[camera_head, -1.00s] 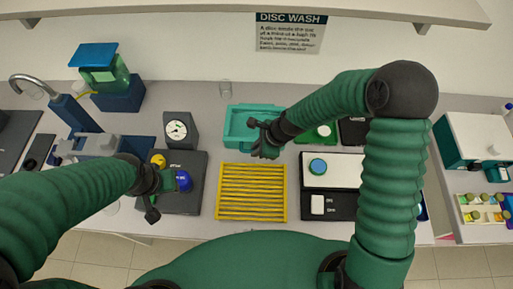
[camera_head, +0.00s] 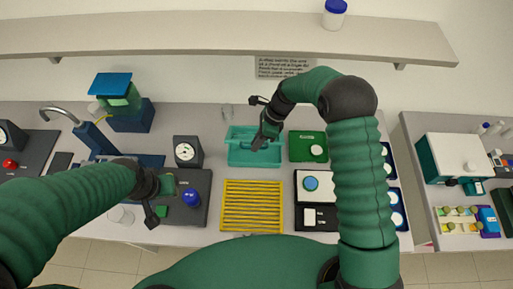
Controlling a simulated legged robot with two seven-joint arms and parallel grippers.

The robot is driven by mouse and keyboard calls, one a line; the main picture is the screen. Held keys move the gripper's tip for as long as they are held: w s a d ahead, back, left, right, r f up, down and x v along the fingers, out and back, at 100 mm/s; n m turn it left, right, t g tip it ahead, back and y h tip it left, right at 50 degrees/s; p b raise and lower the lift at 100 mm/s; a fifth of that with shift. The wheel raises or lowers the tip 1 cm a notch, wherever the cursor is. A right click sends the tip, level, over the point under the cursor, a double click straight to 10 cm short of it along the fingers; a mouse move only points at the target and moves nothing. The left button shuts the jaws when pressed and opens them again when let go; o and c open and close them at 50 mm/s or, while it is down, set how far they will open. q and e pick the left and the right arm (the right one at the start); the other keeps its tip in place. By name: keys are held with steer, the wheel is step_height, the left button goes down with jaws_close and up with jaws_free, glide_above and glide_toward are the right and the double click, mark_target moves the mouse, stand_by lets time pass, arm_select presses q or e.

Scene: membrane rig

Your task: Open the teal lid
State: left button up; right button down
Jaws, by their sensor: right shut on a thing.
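The teal lid (camera_head: 235,134) belongs to the teal box (camera_head: 253,158) on the middle of the bench, behind the yellow rack. My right gripper (camera_head: 262,140) reaches down over the box from the upper right. It is shut on the teal lid, though the fingers hide much of the contact and I cannot tell how far the lid is raised. My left gripper (camera_head: 160,203) is at the left, over the edge of a dark device with a blue knob (camera_head: 191,198). Its fingers are apart, with nothing seen between them.
A yellow slatted rack (camera_head: 252,205) lies in front of the box. A green device (camera_head: 308,147) and a black-and-white device (camera_head: 318,187) stand to its right. A dial gauge (camera_head: 187,152) stands to its left. A shelf (camera_head: 220,35) runs across above the bench.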

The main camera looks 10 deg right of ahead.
arm_select(q)
steer(key=shift+r, duration=0.1)
arm_select(e)
steer(key=shift+w+d+r, duration=0.15)
steer(key=shift+w+r, duration=0.15)
steer(key=shift+w, duration=0.1)
arm_select(q)
steer(key=shift+s, duration=0.1)
arm_select(e)
steer(key=c, duration=1.9)
jaws_free()
steer(key=o, duration=0.4)
steer(key=shift+w+f, duration=0.15)
steer(key=shift+w, duration=0.05)
arm_select(q)
steer(key=shift+w, duration=0.5)
arm_select(e)
steer(key=shift+o, duration=0.2)
steer(key=shift+w, duration=0.1)
